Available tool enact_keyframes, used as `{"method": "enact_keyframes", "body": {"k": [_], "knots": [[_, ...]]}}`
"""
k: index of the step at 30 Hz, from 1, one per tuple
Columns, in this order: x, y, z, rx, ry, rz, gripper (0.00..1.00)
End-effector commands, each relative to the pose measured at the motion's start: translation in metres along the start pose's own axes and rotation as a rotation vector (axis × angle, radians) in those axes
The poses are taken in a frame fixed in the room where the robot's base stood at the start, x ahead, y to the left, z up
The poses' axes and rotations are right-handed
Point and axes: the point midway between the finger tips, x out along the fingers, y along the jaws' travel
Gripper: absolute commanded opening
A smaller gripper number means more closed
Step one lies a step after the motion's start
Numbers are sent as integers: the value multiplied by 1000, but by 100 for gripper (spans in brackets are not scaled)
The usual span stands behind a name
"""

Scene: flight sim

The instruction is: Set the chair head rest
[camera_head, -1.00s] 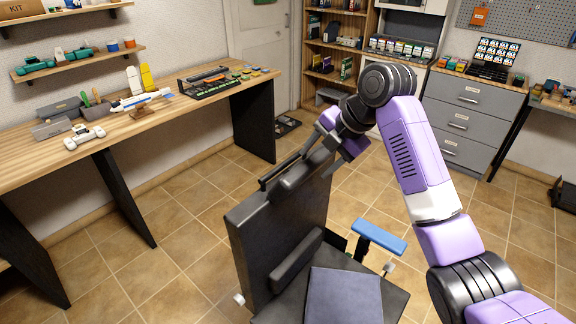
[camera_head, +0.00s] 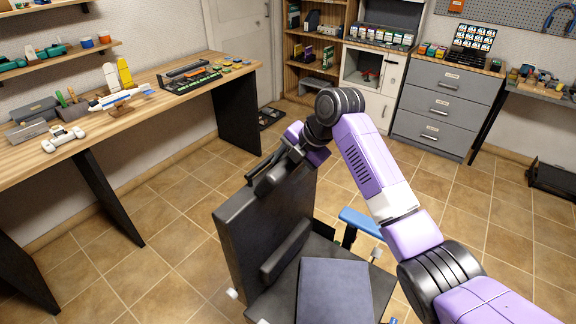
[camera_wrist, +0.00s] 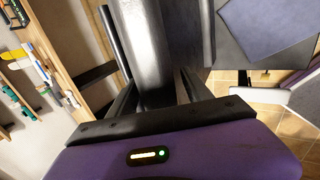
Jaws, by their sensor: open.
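The dark chair (camera_head: 262,232) stands on the tiled floor in the head view, with its backrest facing right. Its head rest (camera_head: 274,180), a dark rounded cushion, sits at the backrest's top edge. It also shows in the wrist view as a grey rounded bar (camera_wrist: 143,45). My gripper (camera_head: 291,153) is at the top of the backrest, close to the head rest. In the wrist view, the two dark fingers of my gripper (camera_wrist: 156,88) stand apart on either side of the head rest. Contact is unclear. My wrist partly hides the head rest's far end in the head view.
A wooden workbench (camera_head: 110,118) with models and tools runs along the left. Grey drawers (camera_head: 446,108) and a white cabinet (camera_head: 392,82) stand behind. Floor between bench and chair is clear.

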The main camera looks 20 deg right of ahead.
Motion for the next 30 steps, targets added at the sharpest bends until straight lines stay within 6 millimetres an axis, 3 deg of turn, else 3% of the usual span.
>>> {"method": "enact_keyframes", "body": {"k": [2,11,30], "knots": [[0,0,0,0,0,0,58],[0,0,0,0,0,0,1],[0,-1,0,0,1,-2,0]]}}
